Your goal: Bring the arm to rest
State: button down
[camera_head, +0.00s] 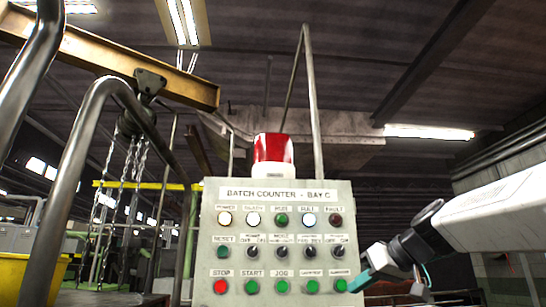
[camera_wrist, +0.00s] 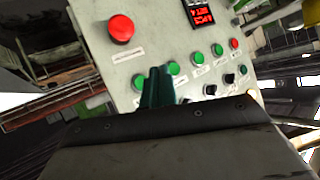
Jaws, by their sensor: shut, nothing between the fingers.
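My gripper (camera_head: 359,283) has teal fingers. They are closed together with nothing between them. In the head view it reaches in from the right, with its tips close to the bottom-right green button of a grey control panel (camera_head: 279,193). I cannot tell whether the tips touch the panel. In the wrist view the closed fingers (camera_wrist: 157,80) point toward the panel (camera_wrist: 163,40), near green buttons. My pale arm (camera_head: 500,215) extends from the right edge, bent at the dark wrist joint.
A red beacon (camera_head: 273,148) stands on the panel. The panel carries lamps, black knobs, a red STOP button (camera_head: 220,286) and several green buttons. Metal rails (camera_head: 80,150), a yellow beam (camera_head: 110,60) and hanging chains (camera_head: 128,165) are at left.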

dwell(0.4)
jog(key=s+d+f+m+g+h, duration=0.2)
jog(key=s+f+m+g+h, duration=0.2)
jog(key=s+f, duration=2.8)
jog(key=s+g+h, duration=0.3)
jog(key=g, duration=0.1)
jog(key=shift+d+m+g+h, duration=0.15)
jog(key=shift+m+g+h, duration=0.15)
jog(key=shift+m, duration=0.1)
